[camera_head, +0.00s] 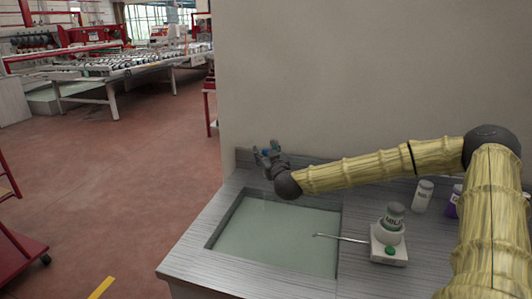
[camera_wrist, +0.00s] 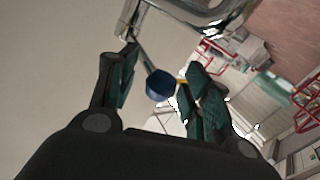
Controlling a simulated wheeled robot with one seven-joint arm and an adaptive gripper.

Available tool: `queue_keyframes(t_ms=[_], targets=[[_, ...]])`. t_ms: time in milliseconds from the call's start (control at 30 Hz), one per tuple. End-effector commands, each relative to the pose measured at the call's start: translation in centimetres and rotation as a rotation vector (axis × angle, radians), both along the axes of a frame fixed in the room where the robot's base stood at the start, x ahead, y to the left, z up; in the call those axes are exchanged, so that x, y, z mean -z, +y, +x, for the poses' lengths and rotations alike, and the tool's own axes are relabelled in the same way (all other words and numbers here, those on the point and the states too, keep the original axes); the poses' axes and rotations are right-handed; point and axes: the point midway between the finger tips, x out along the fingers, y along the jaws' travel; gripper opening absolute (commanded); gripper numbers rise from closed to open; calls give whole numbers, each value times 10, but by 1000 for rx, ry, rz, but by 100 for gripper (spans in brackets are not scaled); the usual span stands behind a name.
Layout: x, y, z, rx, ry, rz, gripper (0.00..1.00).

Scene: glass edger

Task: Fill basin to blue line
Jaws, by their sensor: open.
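The basin (camera_head: 275,238) is a rectangular recess in the grey counter, with a flat pale green surface inside. I cannot tell its water level, and I see no blue line. My gripper (camera_head: 266,155) is above the basin's far-left end, near the wall. In the wrist view my gripper (camera_wrist: 160,88) is open, its green-padded fingers on either side of a round dark blue knob (camera_wrist: 160,85). I cannot tell whether they touch it. Shiny metal piping (camera_wrist: 185,12), like a tap, runs beyond the knob. In the head view the tap is mostly hidden behind my gripper.
Right of the basin, a white jar (camera_head: 391,222) stands on a small white stand (camera_head: 389,250) with a green spot. A thin metal rod (camera_head: 342,238) reaches from it over the basin edge. More bottles (camera_head: 423,196) stand behind. Red-floored workshop space lies left.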

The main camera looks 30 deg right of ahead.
Motion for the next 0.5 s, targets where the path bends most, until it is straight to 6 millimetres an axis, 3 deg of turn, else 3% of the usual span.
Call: queue_keyframes(t_ms=[333, 500], targets=[[0, 0, 2, 0, 0, 0, 49], [0, 0, 2, 0, 0, 0, 18]])
